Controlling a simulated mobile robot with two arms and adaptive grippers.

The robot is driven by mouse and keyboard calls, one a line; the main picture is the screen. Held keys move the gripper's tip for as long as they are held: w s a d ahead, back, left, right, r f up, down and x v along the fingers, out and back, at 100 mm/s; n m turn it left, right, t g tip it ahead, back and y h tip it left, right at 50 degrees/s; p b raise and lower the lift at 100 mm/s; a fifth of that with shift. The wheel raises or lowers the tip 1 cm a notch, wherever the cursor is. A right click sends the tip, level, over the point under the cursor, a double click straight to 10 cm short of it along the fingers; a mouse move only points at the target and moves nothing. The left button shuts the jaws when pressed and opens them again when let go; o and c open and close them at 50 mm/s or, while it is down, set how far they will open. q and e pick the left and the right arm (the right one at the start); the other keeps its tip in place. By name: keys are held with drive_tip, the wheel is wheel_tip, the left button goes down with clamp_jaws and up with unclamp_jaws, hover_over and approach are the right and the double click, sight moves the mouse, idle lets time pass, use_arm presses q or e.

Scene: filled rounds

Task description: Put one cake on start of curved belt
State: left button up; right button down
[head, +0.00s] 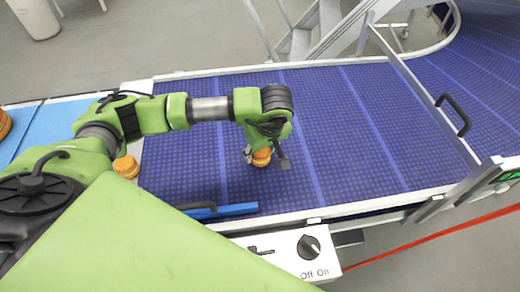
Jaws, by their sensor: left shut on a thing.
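My left gripper (262,152) points down over the dark blue gridded belt (370,130). It is shut on an orange-brown cake (262,158), partly hidden by the fingers. The cake is at or just above the belt surface; I cannot tell whether it touches. Another cake (126,167) sits beside my arm, left of the dark belt. A further round orange thing (4,124), likely a cake, is cut off at the left edge. The curved belt (475,65) bends away at the upper right. My right gripper is not in view.
A light blue surface (60,125) lies at the left. A blue bar (222,211) lies along the near belt edge. A switch box (290,250) marked Off and On is in front. A rail with a black handle (453,115) crosses at the right. Much of the dark belt is bare.

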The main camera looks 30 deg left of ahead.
sight(265, 158)
use_arm(q)
drive_tip(key=shift+f, duration=0.15)
drive_tip(key=o, duration=0.7)
drive_tip(key=shift+o, duration=0.2)
drive_tip(key=shift+r, duration=0.4)
drive_tip(key=b+v, duration=0.3)
drive_tip(key=v, duration=0.8)
drive_tip(key=shift+r, duration=0.3)
